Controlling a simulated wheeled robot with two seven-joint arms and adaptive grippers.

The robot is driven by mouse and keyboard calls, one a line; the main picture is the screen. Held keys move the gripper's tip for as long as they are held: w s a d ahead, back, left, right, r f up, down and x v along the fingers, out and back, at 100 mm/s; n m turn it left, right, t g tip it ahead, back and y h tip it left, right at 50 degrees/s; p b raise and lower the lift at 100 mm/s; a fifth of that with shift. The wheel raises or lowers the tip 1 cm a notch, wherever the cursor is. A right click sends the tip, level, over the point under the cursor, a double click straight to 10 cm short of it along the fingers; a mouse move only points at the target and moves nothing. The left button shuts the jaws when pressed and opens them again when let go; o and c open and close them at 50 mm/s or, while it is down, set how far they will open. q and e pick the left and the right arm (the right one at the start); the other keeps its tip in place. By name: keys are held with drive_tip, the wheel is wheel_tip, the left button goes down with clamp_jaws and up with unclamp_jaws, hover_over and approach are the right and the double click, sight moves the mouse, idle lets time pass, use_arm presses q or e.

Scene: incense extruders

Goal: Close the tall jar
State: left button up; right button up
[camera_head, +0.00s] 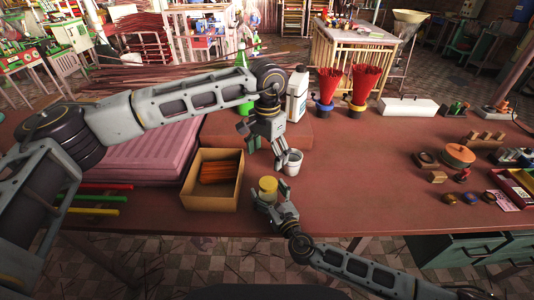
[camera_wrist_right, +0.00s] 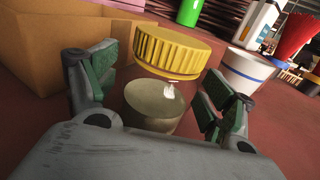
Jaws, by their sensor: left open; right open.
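A ribbed yellow lid (camera_wrist_right: 172,52) shows at the top of a clear, pale jar (camera_wrist_right: 150,108) in the right wrist view. It looks slightly tilted, and I cannot tell whether it is seated on the jar. In the head view the yellow lid (camera_head: 268,184) is near the table's front edge, with the jar mostly hidden below it. My right gripper (camera_wrist_right: 158,95) is open, with one finger on each side of the jar. My left gripper (camera_head: 270,154) is open and empty, pointing down behind the lid, close to a white cup (camera_head: 292,163).
A cardboard box (camera_head: 212,196) with orange-brown sticks stands left of the jar. A white bottle (camera_head: 297,95) and two red bundles in cones (camera_head: 327,88) stand behind. Small wooden and metal items lie at the right.

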drive_tip(key=shift+s, duration=0.1)
drive_tip(key=shift+v, duration=5.9)
drive_tip(key=shift+d, duration=0.1)
